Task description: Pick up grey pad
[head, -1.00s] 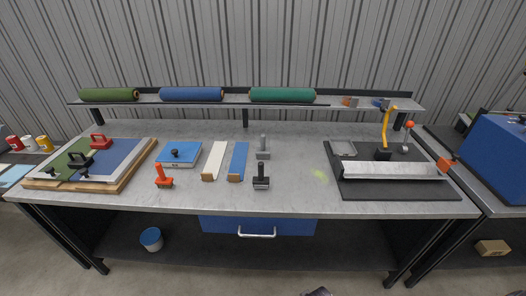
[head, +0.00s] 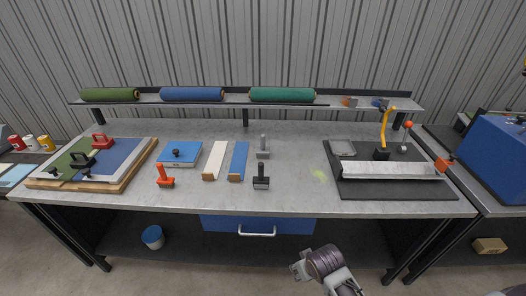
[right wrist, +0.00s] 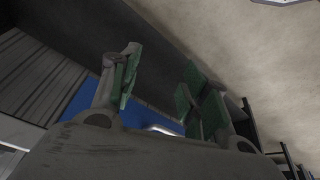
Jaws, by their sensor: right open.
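A grey pad with an upright grey handle (head: 263,148) stands on the workbench near the middle, behind a black-handled pad (head: 261,178). The blue strip (head: 238,160) lies to its left. My right gripper (head: 312,265) is low in front of the bench, below its front edge and well apart from the grey pad. In the right wrist view its two green-lined fingers (right wrist: 160,90) are spread with nothing between them. The grey pad does not show clearly in that view. My left gripper is not in view.
The bench's blue drawer (head: 258,224) has a metal handle. A red-handled pad (head: 165,176), white strip (head: 215,160) and blue block (head: 180,153) stand left. A black mat (head: 400,190) lies right. Turf rolls (head: 282,94) lie on the raised shelf. Bare bench surrounds a yellow-green mark (head: 319,175).

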